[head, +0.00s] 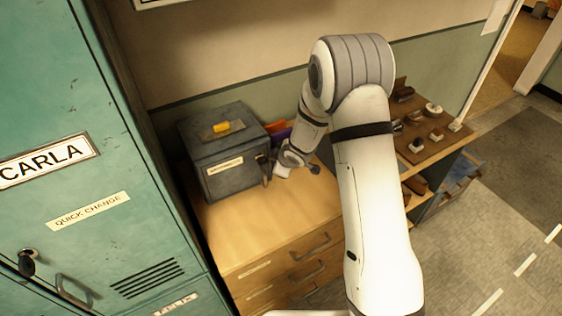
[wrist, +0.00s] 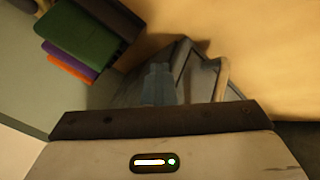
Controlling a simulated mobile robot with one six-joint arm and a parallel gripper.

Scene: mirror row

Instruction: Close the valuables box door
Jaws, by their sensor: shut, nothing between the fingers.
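The valuables box (head: 238,185) is a dark grey metal box at the back left of the wooden top in the head view. Its labelled door (head: 224,167) faces the front and looks flush or nearly so with the body; I cannot tell whether a small gap is left. My gripper (head: 268,172) is low at the right edge of the door, shut and empty. Contact with the door cannot be made out. In the wrist view, my shut gripper (wrist: 158,84) points over the wooden top, and the dark shapes around it are unclear.
A yellow item (head: 222,127) lies on the box top. Green, purple and orange books stand behind my gripper, the green one (wrist: 80,35) nearest in the wrist view. A teal locker (head: 80,150) rises at the left. A board with small items (head: 430,140) is at the right.

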